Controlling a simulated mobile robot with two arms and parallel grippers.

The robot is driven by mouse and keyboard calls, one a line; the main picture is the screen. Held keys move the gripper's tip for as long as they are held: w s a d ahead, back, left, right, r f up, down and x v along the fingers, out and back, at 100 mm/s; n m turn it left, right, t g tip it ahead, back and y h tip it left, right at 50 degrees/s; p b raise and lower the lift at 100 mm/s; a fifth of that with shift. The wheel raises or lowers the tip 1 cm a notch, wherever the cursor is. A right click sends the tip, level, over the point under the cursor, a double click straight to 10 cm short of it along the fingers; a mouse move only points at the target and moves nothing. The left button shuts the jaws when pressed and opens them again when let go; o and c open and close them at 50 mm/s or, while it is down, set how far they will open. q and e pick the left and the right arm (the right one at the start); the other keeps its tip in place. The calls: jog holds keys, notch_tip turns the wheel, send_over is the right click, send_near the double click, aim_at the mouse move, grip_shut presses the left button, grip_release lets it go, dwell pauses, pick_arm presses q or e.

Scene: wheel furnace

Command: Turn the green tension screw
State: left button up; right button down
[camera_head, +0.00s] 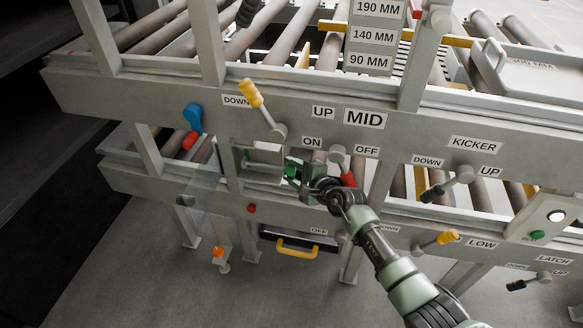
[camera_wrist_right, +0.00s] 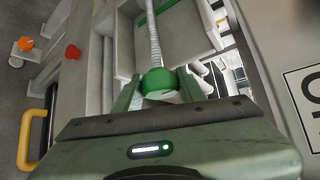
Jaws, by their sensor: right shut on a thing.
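The green tension screw (camera_wrist_right: 158,82) shows in the right wrist view as a round green knob on a pale threaded rod. My right gripper (camera_wrist_right: 160,90) is shut on this knob, with one finger on each side of it. In the head view the knob (camera_head: 291,171) is a small green patch at the tip of my right gripper (camera_head: 295,170), beside a recess in the lower grey frame. The gripper partly hides it. My left gripper is not in view.
A red-tipped ON/OFF lever (camera_head: 348,179) stands close to my right wrist. A yellow-handled lever (camera_head: 252,94) is above. A clear panel (camera_head: 203,190) is to the left. A black drawer with a yellow handle (camera_head: 297,248) is below.

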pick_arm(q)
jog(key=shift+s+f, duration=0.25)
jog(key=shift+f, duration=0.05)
pick_arm(e)
jog(key=shift+f, duration=0.15)
jog(key=c, duration=0.9)
grip_release()
jog(key=shift+s+d, duration=0.1)
jog(key=shift+o, duration=0.2)
